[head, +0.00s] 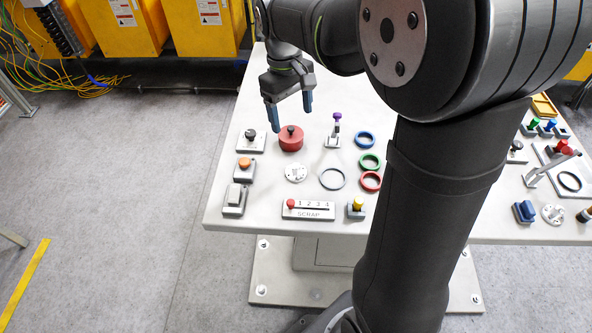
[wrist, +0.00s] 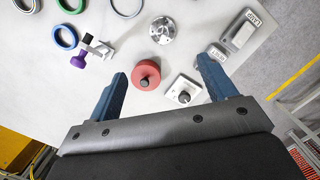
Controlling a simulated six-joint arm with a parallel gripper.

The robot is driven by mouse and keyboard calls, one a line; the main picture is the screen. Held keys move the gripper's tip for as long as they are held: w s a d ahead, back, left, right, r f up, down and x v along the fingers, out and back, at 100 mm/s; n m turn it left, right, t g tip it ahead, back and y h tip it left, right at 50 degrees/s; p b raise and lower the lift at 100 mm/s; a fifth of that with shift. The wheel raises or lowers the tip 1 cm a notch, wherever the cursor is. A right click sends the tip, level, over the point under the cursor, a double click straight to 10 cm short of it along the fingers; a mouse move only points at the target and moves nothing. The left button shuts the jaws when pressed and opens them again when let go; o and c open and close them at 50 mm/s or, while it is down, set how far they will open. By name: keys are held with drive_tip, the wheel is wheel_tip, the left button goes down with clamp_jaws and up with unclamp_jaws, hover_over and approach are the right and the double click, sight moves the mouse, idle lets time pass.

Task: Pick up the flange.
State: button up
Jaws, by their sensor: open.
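The flange (head: 295,172) is a small silvery disc with holes and a raised centre, lying flat on the pale table. It also shows in the wrist view (wrist: 163,30), beyond my fingertips at the top middle. My gripper (head: 291,119) is open with blue fingers pointing down and nothing between them that it holds. It hangs above the table near the red round piece, farther back than the flange. In the wrist view the gripper (wrist: 161,68) frames the red piece and a black-knobbed block, with the flange outside the fingertips.
The red round piece (head: 291,141) with a black knob stands behind the flange. The black-knobbed block (head: 251,142), an orange-button block (head: 244,170) and a rocker switch (head: 235,199) line the left edge. A grey ring (head: 322,180) lies right of the flange; the SCRAP slider (head: 308,211) is in front.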

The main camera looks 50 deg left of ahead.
approach(296, 165)
drive_tip(key=shift+n, duration=0.3)
drive_tip(key=f, duration=0.3)
drive_tip(key=d+f, duration=0.1)
drive_tip(key=f, duration=0.6)
drive_tip(key=shift+d, duration=0.4)
drive_tip(key=c, duration=1.3)
